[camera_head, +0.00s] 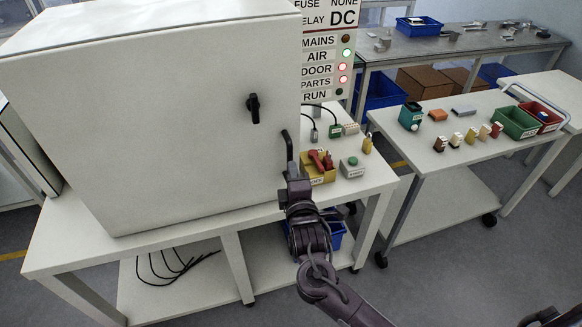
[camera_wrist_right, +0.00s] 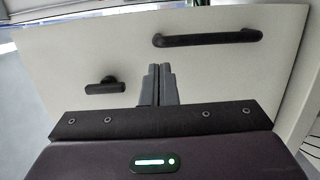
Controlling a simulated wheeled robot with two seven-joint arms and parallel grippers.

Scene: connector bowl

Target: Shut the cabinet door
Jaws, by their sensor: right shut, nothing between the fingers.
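The white cabinet stands on the left bench, its door (camera_head: 190,130) facing me. The door carries a black turn latch (camera_head: 253,107) and a black bar handle (camera_head: 289,152) near its right edge. I see no clear gap along the door's edge and cannot tell whether it is fully shut. My right gripper (camera_head: 291,175) is shut and empty, at the door's lower right by the handle. In the right wrist view its closed fingers (camera_wrist_right: 157,85) point at the door face, between the latch (camera_wrist_right: 105,85) and the handle (camera_wrist_right: 207,38). Contact cannot be told. My left gripper is out of view.
Beside the door, a yellow bin (camera_head: 318,172) with red parts and a grey box with a green button (camera_head: 352,166) sit on the bench. The sign's door lamp (camera_head: 343,68) glows red. A cart (camera_head: 440,180) with small parts stands to the right.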

